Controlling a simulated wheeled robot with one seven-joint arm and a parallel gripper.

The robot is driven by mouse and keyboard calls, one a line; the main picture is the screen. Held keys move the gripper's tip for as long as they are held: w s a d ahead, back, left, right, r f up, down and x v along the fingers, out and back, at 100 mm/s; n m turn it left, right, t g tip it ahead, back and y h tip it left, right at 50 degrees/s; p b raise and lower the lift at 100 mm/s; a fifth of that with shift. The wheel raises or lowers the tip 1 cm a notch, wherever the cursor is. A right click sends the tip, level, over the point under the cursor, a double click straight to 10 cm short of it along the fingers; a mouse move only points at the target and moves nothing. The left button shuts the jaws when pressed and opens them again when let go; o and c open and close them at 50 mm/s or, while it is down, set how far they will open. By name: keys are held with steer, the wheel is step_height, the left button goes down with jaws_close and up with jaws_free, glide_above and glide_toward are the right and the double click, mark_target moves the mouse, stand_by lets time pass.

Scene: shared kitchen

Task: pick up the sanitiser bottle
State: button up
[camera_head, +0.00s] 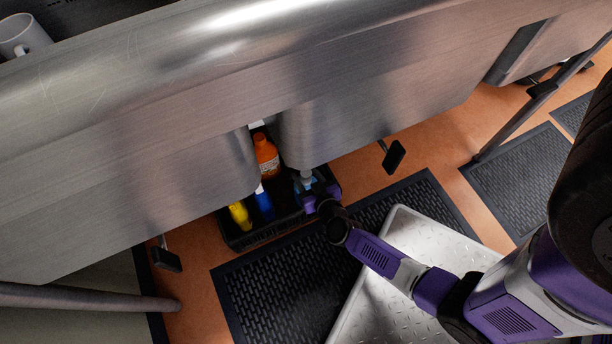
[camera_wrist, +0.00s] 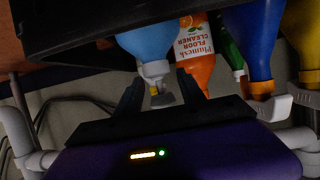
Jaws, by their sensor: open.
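The likely sanitiser bottle is light blue with a white collar and a grey nozzle. In the wrist view the bottle (camera_wrist: 147,42) appears upside down, its neck between the two dark fingers of my gripper (camera_wrist: 160,78). The fingers are open, one on each side, and contact cannot be made out. In the head view the bottle (camera_head: 306,178) is mostly hidden behind my gripper (camera_head: 313,194), at the right end of a black crate (camera_head: 262,236) on the floor under the steel sink unit.
An orange floor cleaner bottle (camera_wrist: 197,48) stands close beside it. A blue bottle (camera_head: 264,204) and a yellow bottle (camera_head: 240,215) share the crate; a green bottle (camera_wrist: 232,60) shows too. The steel sink unit (camera_head: 200,120) overhangs the crate. Pipes (camera_wrist: 35,140) run nearby.

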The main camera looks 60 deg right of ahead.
steer(key=c, duration=1)
jaws_close()
steer(key=shift+s+f, duration=0.1)
steer(key=shift+f, duration=0.05)
